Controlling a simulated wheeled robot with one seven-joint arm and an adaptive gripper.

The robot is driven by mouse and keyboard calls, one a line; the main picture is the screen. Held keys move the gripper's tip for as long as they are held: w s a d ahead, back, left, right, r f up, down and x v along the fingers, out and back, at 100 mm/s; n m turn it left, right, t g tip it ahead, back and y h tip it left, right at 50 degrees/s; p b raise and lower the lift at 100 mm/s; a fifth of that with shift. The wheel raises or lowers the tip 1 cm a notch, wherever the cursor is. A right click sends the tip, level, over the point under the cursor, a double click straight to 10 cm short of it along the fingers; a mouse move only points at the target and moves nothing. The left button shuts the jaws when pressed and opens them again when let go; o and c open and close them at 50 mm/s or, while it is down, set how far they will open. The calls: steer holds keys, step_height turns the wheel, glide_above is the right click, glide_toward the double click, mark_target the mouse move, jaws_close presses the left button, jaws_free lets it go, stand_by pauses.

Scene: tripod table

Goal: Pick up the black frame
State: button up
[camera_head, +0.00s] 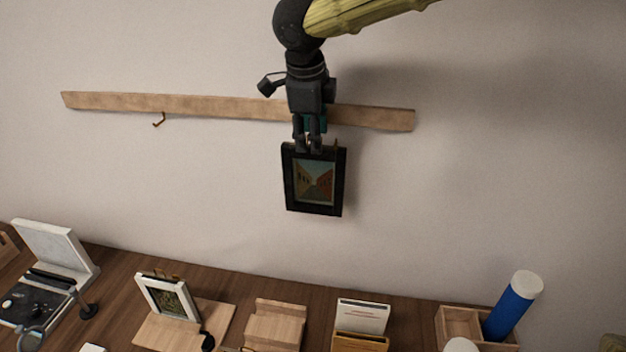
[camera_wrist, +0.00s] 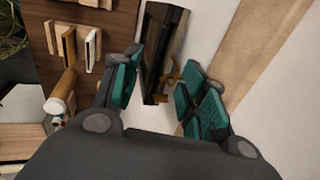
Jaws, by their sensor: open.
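The black frame (camera_head: 315,182) hangs upright against the wall in the head view, with a small street picture in it. My gripper (camera_head: 308,148) points down at its top edge from above, and the fingertips overlap the edge in the picture. In the wrist view the black frame (camera_wrist: 152,52) shows edge-on between the two teal-padded fingers of my gripper (camera_wrist: 160,92). A gap shows between the left pad and the frame. The right pad is close to a brass-coloured hook (camera_wrist: 170,80); whether it touches is unclear. The gripper is open.
A wooden rail (camera_head: 200,105) runs along the wall behind my gripper, with a copper hook (camera_head: 159,120) at left. Below, the wooden table holds a small white frame (camera_head: 150,290), a card holder (camera_head: 361,317) and a blue cylinder (camera_head: 512,310). Wall beside the black frame is bare.

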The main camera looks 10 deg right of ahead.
mark_target(314, 166)
steer(key=shift+p+x, duration=0.8)
steer(key=shift+x, duration=2.25)
steer(key=shift+s, duration=0.15)
